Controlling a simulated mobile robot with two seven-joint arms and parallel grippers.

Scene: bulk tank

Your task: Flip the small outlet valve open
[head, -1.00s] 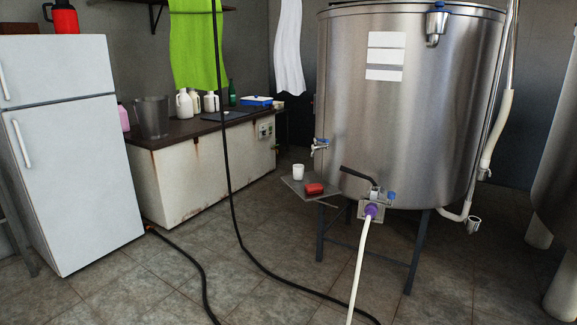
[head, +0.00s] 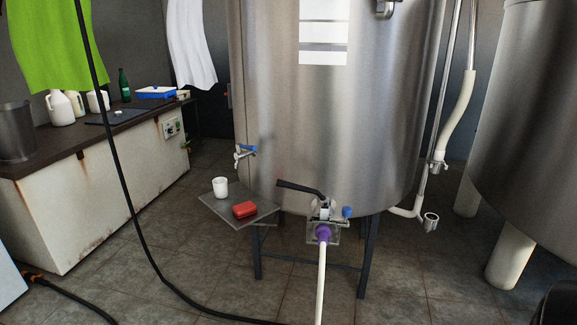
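A small outlet valve (head: 241,155) with a blue lever (head: 247,149) sticks out low on the left side of the steel tank (head: 330,130). Its blue lever lies roughly level, pointing right in the head view. A larger outlet valve (head: 322,210) with a long black handle (head: 300,188) sits lower at the tank's front. A purple fitting and a white hose (head: 322,275) hang from it. Neither gripper shows in the head view.
A small shelf (head: 262,212) below the small valve holds a white cup (head: 220,187) and a red box (head: 245,209). A black hose (head: 120,180) hangs at the left and runs across the floor. A counter (head: 100,200) stands left; another tank (head: 530,140) stands right.

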